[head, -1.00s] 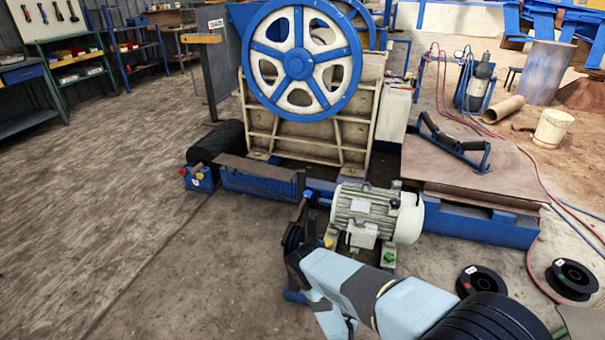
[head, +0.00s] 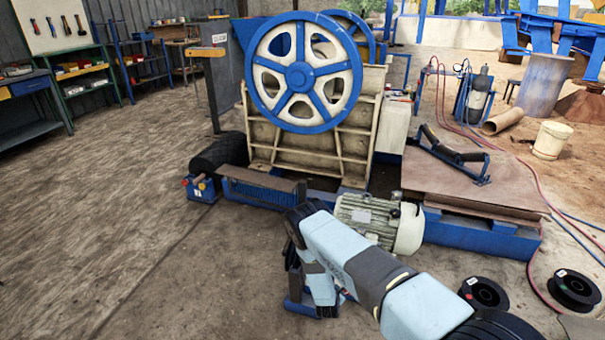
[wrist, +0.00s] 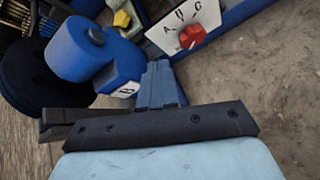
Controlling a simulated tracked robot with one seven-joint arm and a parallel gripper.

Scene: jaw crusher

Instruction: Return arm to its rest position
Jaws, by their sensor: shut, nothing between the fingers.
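My arm rises from the bottom right of the head view, bends in front of the motor (head: 383,222) and folds back down toward the floor. My gripper (wrist: 158,84) shows in the wrist view as narrow blue-grey fingers, shut together with nothing held, beyond a dark bar. In the head view the fingers cannot be made out clearly. In the wrist view, a blue fitting (wrist: 75,48) with a "B" label and a white dial plate (wrist: 185,30) with a red knob lie beyond the fingers. I cannot tell how far apart they are.
The jaw crusher with its blue and white flywheel (head: 303,73) stands behind the motor. A brown plate (head: 455,185) on a blue frame lies to the right. Two black spools (head: 575,288) (head: 484,293) sit on the floor at right. The floor at left is open.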

